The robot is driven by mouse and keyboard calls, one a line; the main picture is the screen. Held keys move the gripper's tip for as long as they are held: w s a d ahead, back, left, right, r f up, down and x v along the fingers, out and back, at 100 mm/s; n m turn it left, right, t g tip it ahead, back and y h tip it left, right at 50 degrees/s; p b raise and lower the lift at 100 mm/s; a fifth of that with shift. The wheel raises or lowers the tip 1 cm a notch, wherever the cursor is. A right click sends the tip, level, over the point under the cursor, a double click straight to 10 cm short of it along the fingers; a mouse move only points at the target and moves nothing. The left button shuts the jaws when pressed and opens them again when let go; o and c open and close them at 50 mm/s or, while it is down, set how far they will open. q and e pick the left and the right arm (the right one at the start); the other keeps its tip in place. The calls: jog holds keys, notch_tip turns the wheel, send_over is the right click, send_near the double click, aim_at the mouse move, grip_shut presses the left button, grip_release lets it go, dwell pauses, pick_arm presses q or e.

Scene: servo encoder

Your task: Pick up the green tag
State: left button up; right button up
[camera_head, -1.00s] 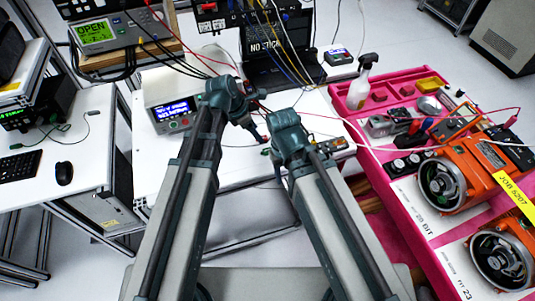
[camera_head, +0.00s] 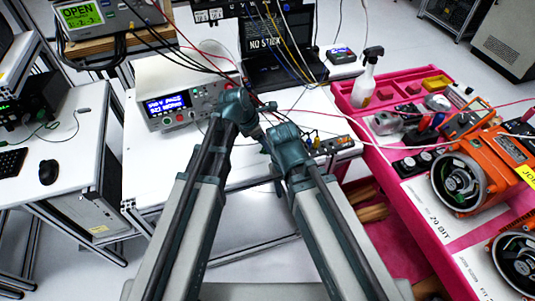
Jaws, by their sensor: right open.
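I cannot make out the green tag with certainty. Small coloured parts sit around a small grey device (camera_head: 335,145) on the white bench, too small to tell apart. My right gripper (camera_head: 276,172) is mostly hidden under its dark wrist, over the front part of the bench. It is open, with nothing visible in it. My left gripper (camera_head: 260,135) is just left of the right wrist, at the end of the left arm. Its fingers are too small and covered to read.
A bench power supply (camera_head: 180,106) stands behind my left arm, and a laptop (camera_head: 275,65) behind it. Cables cross the white bench (camera_head: 145,185). At right, a pink cart (camera_head: 388,172) carries a spray bottle (camera_head: 366,80) and orange machines (camera_head: 490,160). Both wrists are close together.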

pick_arm(q)
jog(key=shift+b+x, duration=0.65)
jog(key=shift+x, duration=0.55)
jog(key=shift+a, duration=0.1)
pick_arm(e)
notch_tip(320, 180, down, 2)
jog(key=shift+f, duration=0.1)
pick_arm(q)
grip_shut()
jog(key=shift+r, duration=0.15)
pick_arm(e)
jog(key=shift+r, duration=0.2)
